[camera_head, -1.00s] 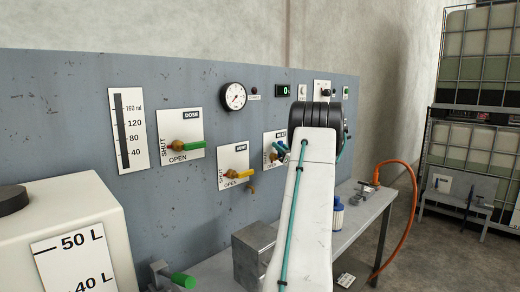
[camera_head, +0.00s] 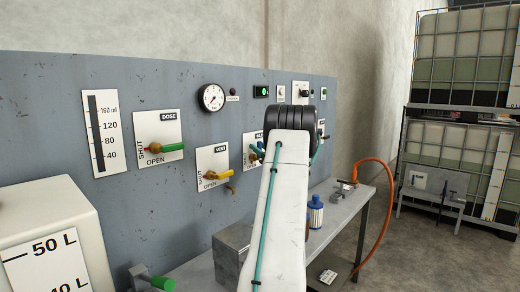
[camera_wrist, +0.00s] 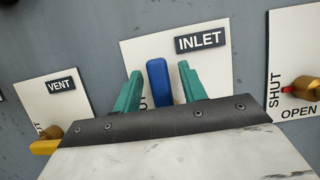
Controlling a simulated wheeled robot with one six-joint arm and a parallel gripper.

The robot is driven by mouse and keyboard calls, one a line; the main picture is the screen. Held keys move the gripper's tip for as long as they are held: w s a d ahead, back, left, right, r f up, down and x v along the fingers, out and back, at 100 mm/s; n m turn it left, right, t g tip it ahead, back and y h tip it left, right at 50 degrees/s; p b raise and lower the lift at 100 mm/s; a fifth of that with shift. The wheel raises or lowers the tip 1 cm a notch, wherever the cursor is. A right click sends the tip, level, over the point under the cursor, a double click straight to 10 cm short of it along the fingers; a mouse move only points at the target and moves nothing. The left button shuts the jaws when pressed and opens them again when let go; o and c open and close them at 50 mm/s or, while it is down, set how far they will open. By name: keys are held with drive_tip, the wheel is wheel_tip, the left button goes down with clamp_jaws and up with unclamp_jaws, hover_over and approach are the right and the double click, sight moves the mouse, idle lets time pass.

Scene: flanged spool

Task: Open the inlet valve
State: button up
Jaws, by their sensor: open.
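The INLET plate (camera_wrist: 216,68) is on the grey panel, at the centre of the wrist view. Its blue valve handle (camera_wrist: 157,80) points up in that view and stands between the two teal fingers of my gripper (camera_wrist: 160,85). My gripper is open, with a finger on either side of the handle. Narrow gaps seem to show between; contact is hard to tell. The handle's pivot and the plate's lower part are hidden by my gripper.
The VENT plate (camera_wrist: 62,98) with a yellow handle (camera_wrist: 45,146) is on the left. The DOSE valve's green handle (camera_head: 169,148) is farther left. A bench (camera_head: 335,205) runs below the panel.

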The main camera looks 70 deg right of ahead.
drive_tip(key=v, duration=0.8)
